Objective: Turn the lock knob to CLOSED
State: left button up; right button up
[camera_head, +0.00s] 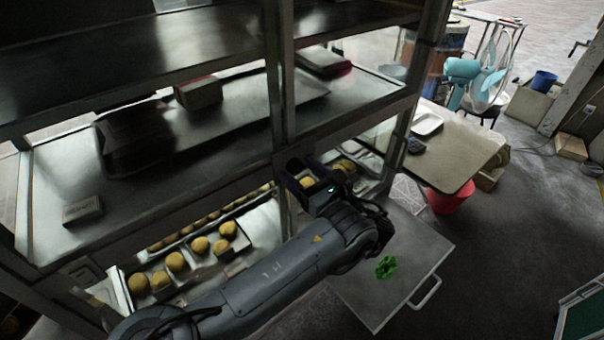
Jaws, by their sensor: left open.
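My left arm comes in from the bottom left, and my left gripper (291,173) is at the metal upright of the glass display case (283,105). Its jaws are open, with the dark fingers reaching toward the upright at the level of the lower shelf. I see nothing held between them. No lock knob can be clearly made out; the gripper and wrist cover part of the upright and the case behind. No CLOSED marking is readable. My right gripper is not in view.
A grey panel with a handle (425,293) sticks out right of my wrist, with a small green object (386,267) on it. Round buns (176,262) fill trays on the left. A beige table (462,150) and red bucket (449,198) stand beyond. The floor at right is largely clear.

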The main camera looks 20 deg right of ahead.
pick_arm(q)
jog(key=c, duration=1)
jog(key=shift+c, duration=0.2)
jog(key=shift+w+n+b, duration=0.1)
jog(key=shift+n+b, duration=6.9)
jog(key=shift+n, duration=2)
jog(key=shift+r, duration=0.1)
